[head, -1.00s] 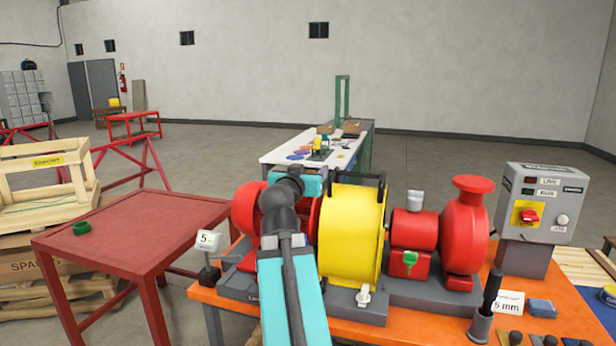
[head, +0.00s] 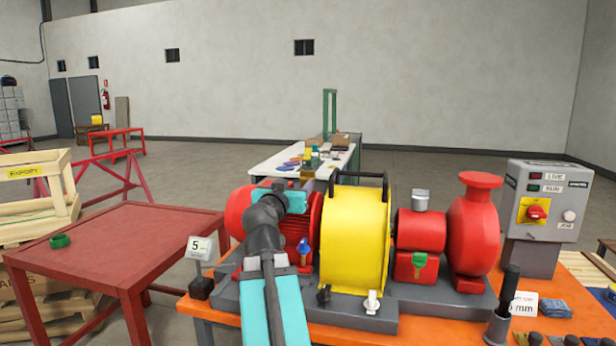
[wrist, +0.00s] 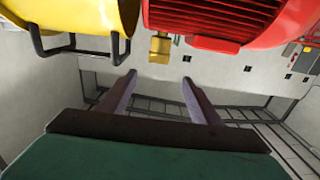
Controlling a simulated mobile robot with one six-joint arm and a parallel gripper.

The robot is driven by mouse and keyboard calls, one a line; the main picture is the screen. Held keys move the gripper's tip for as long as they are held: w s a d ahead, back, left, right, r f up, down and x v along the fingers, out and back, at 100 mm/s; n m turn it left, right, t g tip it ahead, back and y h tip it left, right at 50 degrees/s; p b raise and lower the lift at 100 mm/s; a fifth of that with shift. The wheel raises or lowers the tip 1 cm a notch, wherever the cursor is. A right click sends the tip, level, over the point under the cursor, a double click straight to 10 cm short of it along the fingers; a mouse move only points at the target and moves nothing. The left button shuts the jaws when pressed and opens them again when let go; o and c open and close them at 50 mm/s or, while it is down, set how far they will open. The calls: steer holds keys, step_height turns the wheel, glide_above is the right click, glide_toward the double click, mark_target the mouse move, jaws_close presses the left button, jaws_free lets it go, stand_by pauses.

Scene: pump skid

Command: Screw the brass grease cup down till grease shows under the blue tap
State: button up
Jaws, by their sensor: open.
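The brass grease cup (wrist: 160,47) shows in the wrist view, between the yellow guard (wrist: 75,20) and the red finned motor (wrist: 225,25). My gripper (wrist: 158,80) is open and empty, its fingers apart just short of the cup and not around it. The blue tap (head: 304,245) is on the motor's near side, below my gripper. I cannot see any grease under it.
A red bearing housing with a green tap (head: 419,260) and a silver cap (head: 420,201) stands right of the guard, before the red pump (head: 473,230). A grey control box (head: 545,210) stands far right. The guard's black handle (wrist: 85,45) is close to my gripper.

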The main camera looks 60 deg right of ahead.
mark_target(308, 173)
steer(key=shift+s+d, duration=0.2)
steer(key=shift+d, duration=0.05)
steer(key=shift+d+r+p, duration=0.15)
steer(key=shift+d+p, duration=0.1)
steer(key=shift+p, duration=0.5)
steer(key=shift+w+d, duration=0.1)
steer(key=shift+d, duration=0.05)
steer(key=p+x, duration=0.1)
steer(key=p, duration=0.3)
steer(key=shift+w+d, duration=0.1)
steer(key=shift+d, duration=0.25)
steer(key=shift+d+p, duration=0.1)
steer(key=shift+p, duration=0.4)
steer(key=shift+p+x, duration=1.55)
steer(key=shift+x, duration=3.95)
